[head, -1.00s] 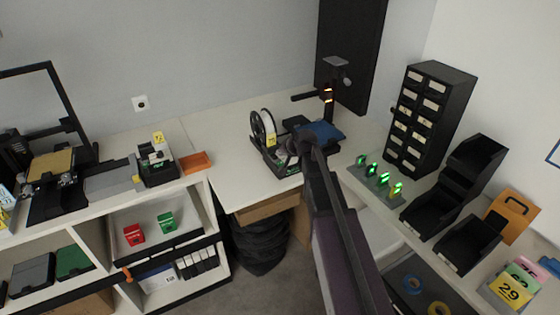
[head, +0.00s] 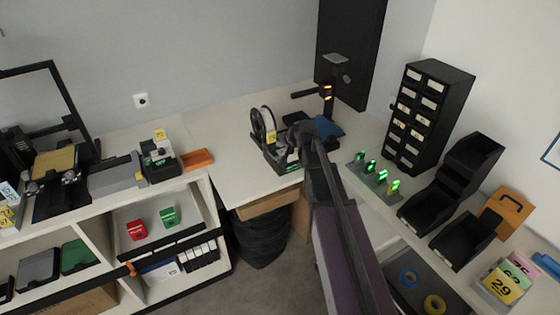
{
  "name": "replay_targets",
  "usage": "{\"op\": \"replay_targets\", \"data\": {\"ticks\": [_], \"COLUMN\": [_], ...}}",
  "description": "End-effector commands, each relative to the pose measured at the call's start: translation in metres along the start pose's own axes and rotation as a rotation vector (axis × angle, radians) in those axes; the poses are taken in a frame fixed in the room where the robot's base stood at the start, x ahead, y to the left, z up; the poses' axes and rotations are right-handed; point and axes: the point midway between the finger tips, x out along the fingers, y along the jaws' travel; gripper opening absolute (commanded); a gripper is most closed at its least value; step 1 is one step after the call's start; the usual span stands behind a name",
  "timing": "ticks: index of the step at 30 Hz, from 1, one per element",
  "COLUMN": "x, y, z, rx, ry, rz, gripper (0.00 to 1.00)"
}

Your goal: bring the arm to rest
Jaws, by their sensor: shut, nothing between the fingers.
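My arm reaches up from the bottom right of the head view toward the small 3D printer on the corner table. My gripper (head: 297,132) is at the arm's far end, in front of the printer's blue plate (head: 328,127). It appears small and dark, and it is shut and empty. The arm covers part of the printer, so I cannot tell how far the gripper is from it.
A white spool (head: 263,124) stands left of the gripper. Green-lit devices (head: 372,167), a black drawer cabinet (head: 427,115) and black bins (head: 463,237) stand right of the arm. An orange tray (head: 196,160) lies on the left bench. Bare tabletop (head: 235,185) shows left of the printer.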

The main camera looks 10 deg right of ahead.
Motion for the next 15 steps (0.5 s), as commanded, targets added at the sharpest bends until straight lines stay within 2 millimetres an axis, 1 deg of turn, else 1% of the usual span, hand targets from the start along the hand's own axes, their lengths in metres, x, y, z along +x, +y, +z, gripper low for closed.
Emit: {"op": "replay_targets", "data": {"ticks": [7, 9, 11, 14, 15], "x": [0.0, -0.002, -0.004, -0.012, -0.016], "y": [0.0, 0.001, 0.001, 0.004, 0.007], "z": [0.001, 0.004, 0.011, 0.031, 0.042], "rx": [-0.001, -0.006, -0.016, -0.046, -0.063], "ry": [-0.001, -0.008, -0.022, -0.068, -0.093], "rz": [0.001, 0.005, 0.013, 0.039, 0.055], "gripper": [0.0, 0.0, 0.0, 0.0, 0.0]}}
